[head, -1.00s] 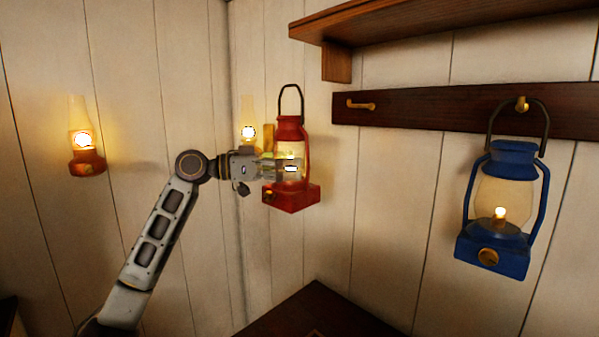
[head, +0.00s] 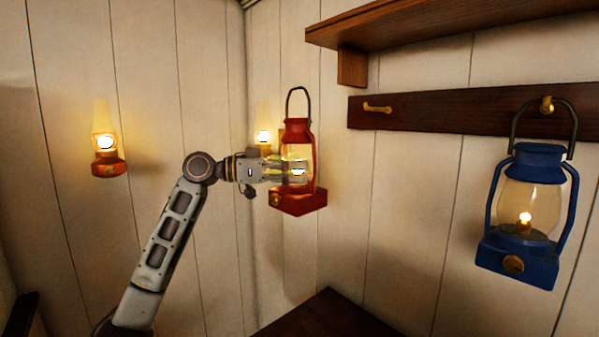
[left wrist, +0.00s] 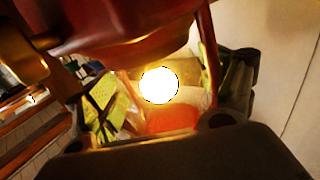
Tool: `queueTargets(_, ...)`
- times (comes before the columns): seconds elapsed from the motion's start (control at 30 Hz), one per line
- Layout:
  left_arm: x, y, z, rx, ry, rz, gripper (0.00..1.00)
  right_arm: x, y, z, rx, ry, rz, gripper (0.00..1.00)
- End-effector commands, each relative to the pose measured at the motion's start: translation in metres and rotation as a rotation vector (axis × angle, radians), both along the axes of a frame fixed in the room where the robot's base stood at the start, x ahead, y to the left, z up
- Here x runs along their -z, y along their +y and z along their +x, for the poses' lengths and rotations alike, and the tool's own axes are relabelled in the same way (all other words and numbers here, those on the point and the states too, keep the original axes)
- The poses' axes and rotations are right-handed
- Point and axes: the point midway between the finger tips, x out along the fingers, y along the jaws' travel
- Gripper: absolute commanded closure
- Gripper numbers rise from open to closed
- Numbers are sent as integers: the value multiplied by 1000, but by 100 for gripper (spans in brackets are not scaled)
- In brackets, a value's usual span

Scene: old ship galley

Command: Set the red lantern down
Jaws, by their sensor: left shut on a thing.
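The red lantern (head: 297,204) is lit and upright, with a dark wire handle standing up over it. It hangs in the air in front of the pale plank wall. My left gripper (head: 290,172) reaches it from the left and is shut on its middle, at the glass. In the left wrist view the bright flame and the lantern's red metal (left wrist: 125,30) fill much of the picture, close to the fingers. A dark wooden surface (head: 325,318) shows below the lantern, clear of it. My right gripper is not in view.
A lit blue lantern (head: 520,275) hangs from a hook on a dark peg rail (head: 440,116) at the right. An empty brass peg (head: 377,108) is to its left. A wooden shelf (head: 430,35) is above. Lit wall lamps (head: 108,168) are behind at left.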

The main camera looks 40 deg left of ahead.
Motion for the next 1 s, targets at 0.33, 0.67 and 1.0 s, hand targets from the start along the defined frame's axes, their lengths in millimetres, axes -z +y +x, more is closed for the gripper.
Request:
queueTargets(0.33, -3, 0, -1, -1, -4, -1, 73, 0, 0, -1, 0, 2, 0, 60)
queueTargets(0.67, -2, -7, 2, 30, -4, -3, 73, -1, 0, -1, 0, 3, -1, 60)
queueTargets(1.0, 44, -56, 32, 144, -4, -5, 73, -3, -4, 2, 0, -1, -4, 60)
